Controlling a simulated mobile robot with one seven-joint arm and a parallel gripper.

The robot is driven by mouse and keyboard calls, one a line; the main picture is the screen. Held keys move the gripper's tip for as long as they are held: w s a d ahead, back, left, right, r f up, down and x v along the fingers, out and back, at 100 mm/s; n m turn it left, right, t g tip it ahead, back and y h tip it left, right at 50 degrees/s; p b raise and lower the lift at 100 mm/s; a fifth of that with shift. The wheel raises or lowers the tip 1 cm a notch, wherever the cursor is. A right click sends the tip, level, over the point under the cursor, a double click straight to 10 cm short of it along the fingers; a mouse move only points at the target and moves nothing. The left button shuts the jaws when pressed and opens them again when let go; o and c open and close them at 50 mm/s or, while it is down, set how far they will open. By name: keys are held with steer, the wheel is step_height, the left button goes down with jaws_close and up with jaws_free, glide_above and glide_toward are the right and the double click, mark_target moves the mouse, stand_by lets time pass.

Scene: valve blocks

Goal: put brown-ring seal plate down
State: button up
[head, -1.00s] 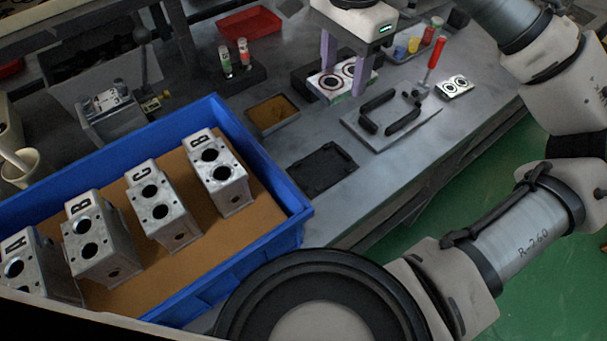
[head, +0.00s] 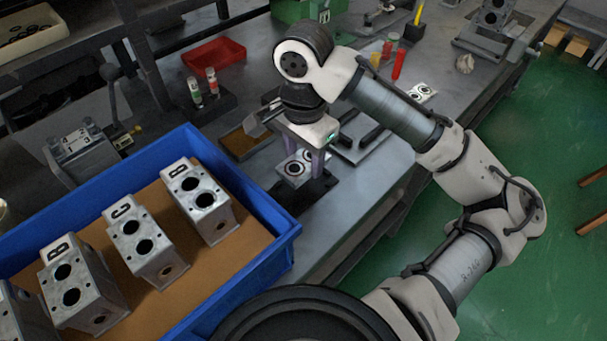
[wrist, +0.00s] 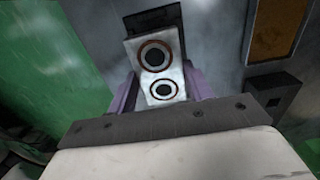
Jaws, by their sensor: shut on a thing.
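My gripper (head: 302,164) is shut on the brown-ring seal plate (head: 291,170), a light plate with two dark holes. In the wrist view the plate (wrist: 158,69) sits between the purple fingers, and thin brown rings circle both holes. The wrist view shows a dark edge (wrist: 154,17) beyond the plate. I cannot tell whether the plate touches the mat.
A blue crate (head: 262,264) with metal valve blocks (head: 143,240) stands left of the mat. A small brown-bottomed tray (head: 240,143) is behind it. A grey board with a black handle (head: 372,136) lies right of my gripper. Another ringed plate (head: 421,92) lies further right.

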mark_target(304, 186)
steer(key=shift+f+b, duration=0.3)
steer(key=shift+f, duration=2.65)
steer(key=shift+f, duration=0.1)
steer(key=o, duration=1.1)
step_height(304, 186, up, 12)
steer(key=shift+r+p, duration=0.15)
steer(key=shift+p, duration=0.45)
